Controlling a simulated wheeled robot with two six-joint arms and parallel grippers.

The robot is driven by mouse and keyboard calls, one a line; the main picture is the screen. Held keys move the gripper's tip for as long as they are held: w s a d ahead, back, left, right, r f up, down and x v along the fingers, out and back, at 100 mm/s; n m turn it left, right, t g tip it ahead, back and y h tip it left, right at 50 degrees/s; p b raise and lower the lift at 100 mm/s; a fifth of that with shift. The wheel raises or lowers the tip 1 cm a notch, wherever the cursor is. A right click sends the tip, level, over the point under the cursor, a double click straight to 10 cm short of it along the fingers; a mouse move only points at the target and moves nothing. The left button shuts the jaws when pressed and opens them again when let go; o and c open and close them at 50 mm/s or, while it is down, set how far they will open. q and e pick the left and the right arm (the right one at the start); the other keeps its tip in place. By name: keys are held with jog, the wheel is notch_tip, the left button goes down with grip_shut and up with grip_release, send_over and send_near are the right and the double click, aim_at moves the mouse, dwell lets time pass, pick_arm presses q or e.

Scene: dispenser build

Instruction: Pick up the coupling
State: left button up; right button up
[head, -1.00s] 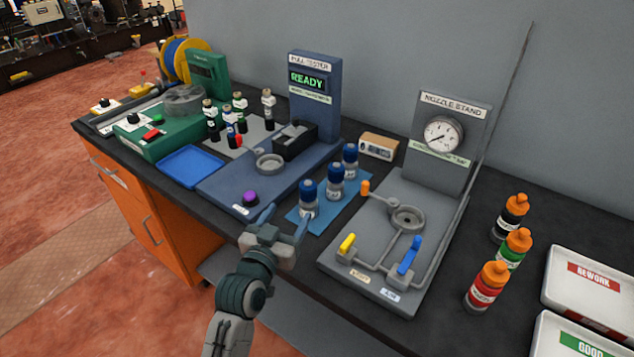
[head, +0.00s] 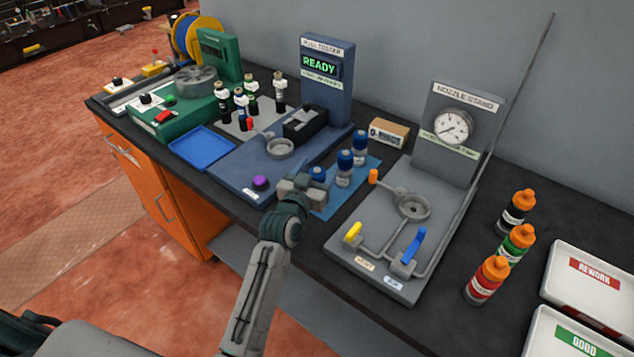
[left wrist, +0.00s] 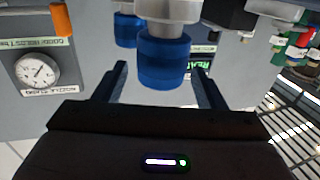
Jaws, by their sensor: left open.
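Several similar blue-and-silver couplings stand on the blue mat (head: 326,206). Two of them, the middle coupling (head: 344,168) and the far coupling (head: 360,148), show clearly in the head view. The near coupling (head: 318,174) is partly hidden behind my left gripper (head: 302,186). In the left wrist view the near coupling (left wrist: 164,62) appears upside down between the two open fingers of the left gripper (left wrist: 162,75), with a visible gap on each side. Another blue coupling (left wrist: 127,30) shows behind it. My right gripper is not in view.
The pull tester (head: 224,174) stands to the left of the mat and the nozzle stand (head: 350,248) to the right. A small cardboard box (head: 390,133) is behind. Bottles (head: 486,281) and white trays (head: 590,272) are farther right.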

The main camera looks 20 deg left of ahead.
pick_arm(q)
jog(key=shift+w, duration=0.2)
jog(key=shift+s, duration=0.1)
grip_shut()
jog(key=shift+r, duration=0.1)
